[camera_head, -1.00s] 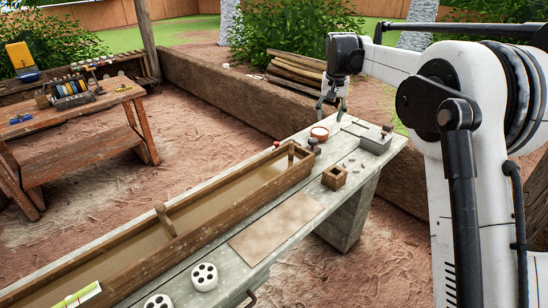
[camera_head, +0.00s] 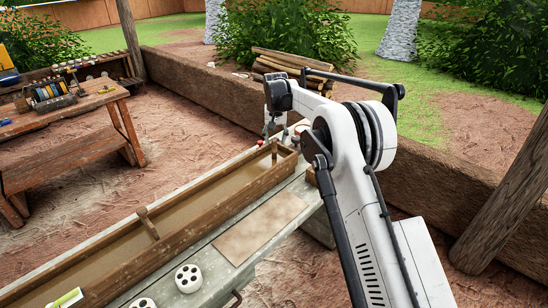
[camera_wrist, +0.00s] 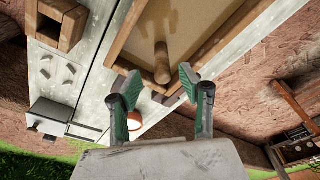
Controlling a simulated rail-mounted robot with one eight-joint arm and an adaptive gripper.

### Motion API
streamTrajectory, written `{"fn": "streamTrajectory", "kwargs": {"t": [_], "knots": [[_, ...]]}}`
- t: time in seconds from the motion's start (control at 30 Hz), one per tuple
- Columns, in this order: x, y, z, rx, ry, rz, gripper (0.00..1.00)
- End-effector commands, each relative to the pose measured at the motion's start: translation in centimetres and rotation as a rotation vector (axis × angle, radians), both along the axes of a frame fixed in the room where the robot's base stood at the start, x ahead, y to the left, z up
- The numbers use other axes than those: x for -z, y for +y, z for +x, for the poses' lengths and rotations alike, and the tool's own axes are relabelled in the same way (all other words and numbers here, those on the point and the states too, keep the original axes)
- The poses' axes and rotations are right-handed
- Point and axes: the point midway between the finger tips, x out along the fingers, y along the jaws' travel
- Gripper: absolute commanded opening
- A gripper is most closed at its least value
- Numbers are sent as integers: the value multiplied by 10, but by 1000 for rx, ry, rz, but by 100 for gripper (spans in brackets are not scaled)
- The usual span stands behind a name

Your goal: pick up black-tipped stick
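My gripper (camera_head: 275,131) hangs over the far end of the long wooden trough (camera_head: 190,210). In the wrist view its two green-padded fingers (camera_wrist: 160,76) are spread apart with nothing held between them. A round-ended wooden post (camera_wrist: 162,68) in the trough shows between and beyond the fingertips. A small dark piece (camera_wrist: 167,99) lies by the trough's end wall, between the fingers; I cannot tell whether it is the black-tipped stick. No stick with a black tip can be made out clearly.
A small square wooden box (camera_wrist: 62,22), a grey metal box (camera_wrist: 64,118) and an orange-topped round dish (camera_wrist: 135,120) stand beside the trough. A tool bench (camera_head: 70,110) stands at left.

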Motion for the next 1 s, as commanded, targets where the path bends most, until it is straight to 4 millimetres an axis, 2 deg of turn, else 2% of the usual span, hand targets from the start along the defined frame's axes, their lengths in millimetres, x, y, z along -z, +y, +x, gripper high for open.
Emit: {"fn": "streamTrajectory", "kwargs": {"t": [0.33,0.63,0.87,0.9,1.0], "knots": [[21,1,3,0,0,0,39],[59,4,8,0,0,0,39],[63,4,8,0,0,0,39],[63,4,8,0,0,0,38],[63,4,8,0,0,0,24]]}}
